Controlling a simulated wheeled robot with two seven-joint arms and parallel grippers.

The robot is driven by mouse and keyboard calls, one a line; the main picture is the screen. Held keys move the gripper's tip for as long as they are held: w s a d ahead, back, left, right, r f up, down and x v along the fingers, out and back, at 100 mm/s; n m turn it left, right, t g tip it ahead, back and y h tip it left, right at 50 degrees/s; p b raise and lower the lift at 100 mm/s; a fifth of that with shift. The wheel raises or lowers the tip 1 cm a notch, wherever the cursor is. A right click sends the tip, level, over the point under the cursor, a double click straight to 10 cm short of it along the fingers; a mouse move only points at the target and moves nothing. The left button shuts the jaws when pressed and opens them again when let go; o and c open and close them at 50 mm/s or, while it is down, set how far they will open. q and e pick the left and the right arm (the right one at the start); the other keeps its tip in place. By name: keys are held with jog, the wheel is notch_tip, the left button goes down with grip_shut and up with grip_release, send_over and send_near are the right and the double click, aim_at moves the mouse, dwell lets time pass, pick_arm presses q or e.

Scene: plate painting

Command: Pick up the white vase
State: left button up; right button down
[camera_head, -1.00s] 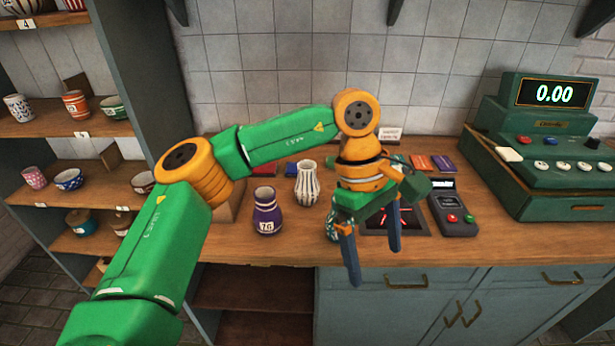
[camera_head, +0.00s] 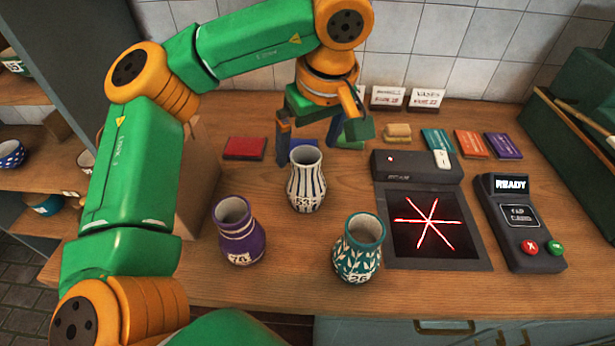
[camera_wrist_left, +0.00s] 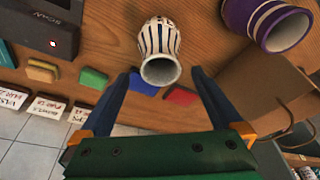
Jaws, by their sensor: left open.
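The white vase (camera_head: 307,182) with dark blue vertical stripes and a number label stands upright on the wooden counter. In the left wrist view the white vase (camera_wrist_left: 160,50) shows beyond the fingertips, its mouth toward me. My left gripper (camera_head: 310,150) is open behind the vase, on its wall side, with its fingers pointing down toward the counter. In the left wrist view the fingers (camera_wrist_left: 165,75) are spread, with the vase's mouth between and just past their tips. Nothing is held. My right gripper is not in view.
A purple vase (camera_head: 238,232) stands left of the white vase and a teal leaf-patterned vase (camera_head: 359,250) stands front right. A scanner with a red star pattern (camera_head: 430,222) and a card terminal (camera_head: 519,225) lie to the right. Coloured blocks and price cards (camera_head: 428,100) line the back.

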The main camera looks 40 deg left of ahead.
aim_at(306, 162)
pick_arm(q)
jog(key=x, duration=0.2)
jog(key=p+x, duration=0.1)
jog(key=x, duration=0.1)
jog(key=shift+s+d, duration=0.3)
jog(key=shift+s, duration=0.05)
jog(key=shift+w+a+f, duration=0.2)
jog(key=shift+w+f, duration=0.1)
jog(key=shift+f, duration=0.1)
jog(key=shift+s+d+r, duration=0.1)
jog(key=shift+s, duration=0.05)
jog(key=c, duration=0.8)
grip_shut()
